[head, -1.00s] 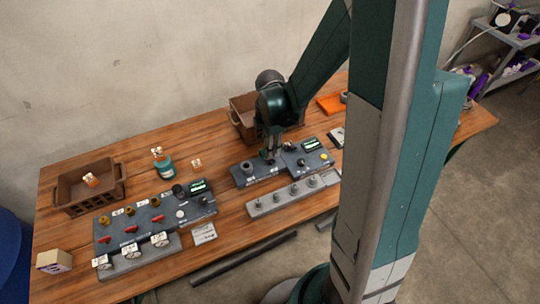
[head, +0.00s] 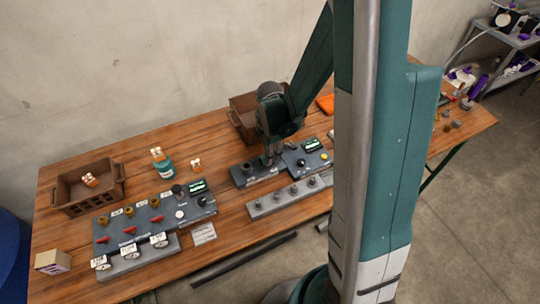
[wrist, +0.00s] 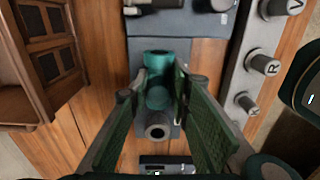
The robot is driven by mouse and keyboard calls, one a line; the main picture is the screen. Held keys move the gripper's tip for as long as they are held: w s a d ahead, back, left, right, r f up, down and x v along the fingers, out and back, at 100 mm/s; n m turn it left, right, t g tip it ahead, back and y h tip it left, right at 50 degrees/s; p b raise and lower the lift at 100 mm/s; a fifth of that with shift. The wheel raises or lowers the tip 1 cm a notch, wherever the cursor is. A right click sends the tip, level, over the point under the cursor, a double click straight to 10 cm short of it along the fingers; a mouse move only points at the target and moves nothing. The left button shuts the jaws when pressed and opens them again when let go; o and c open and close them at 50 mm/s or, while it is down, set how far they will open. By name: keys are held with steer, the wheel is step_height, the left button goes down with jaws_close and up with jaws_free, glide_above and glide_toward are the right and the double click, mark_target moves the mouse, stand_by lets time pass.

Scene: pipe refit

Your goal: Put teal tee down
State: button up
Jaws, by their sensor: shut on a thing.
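The teal tee (wrist: 158,72) sits between the two fingers of my gripper (wrist: 161,90) in the wrist view, and the fingers are shut on it. It is above or on the grey block (wrist: 172,131), which has a round open socket just below the tee in the picture. I cannot tell whether the tee touches the block. In the head view my gripper (head: 271,160) is over the same grey block (head: 262,180), and the tee cannot be made out there.
A grey rack of pegs (head: 262,210) stands in front of the block. A panel with a small screen (head: 300,163) is on its right. A brown crate (head: 240,122) is behind. A valve panel (head: 150,233) lies to the left.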

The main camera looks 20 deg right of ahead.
steer(key=shift+f+b, duration=0.6)
steer(key=shift+b, duration=0.05)
steer(key=o, duration=0.9)
steer(key=shift+r, duration=0.2)
steer(key=shift+r+p, duration=0.55)
steer(key=shift+p, duration=0.2)
steer(key=shift+r+p, duration=0.7)
steer(key=shift+r, duration=5.2)
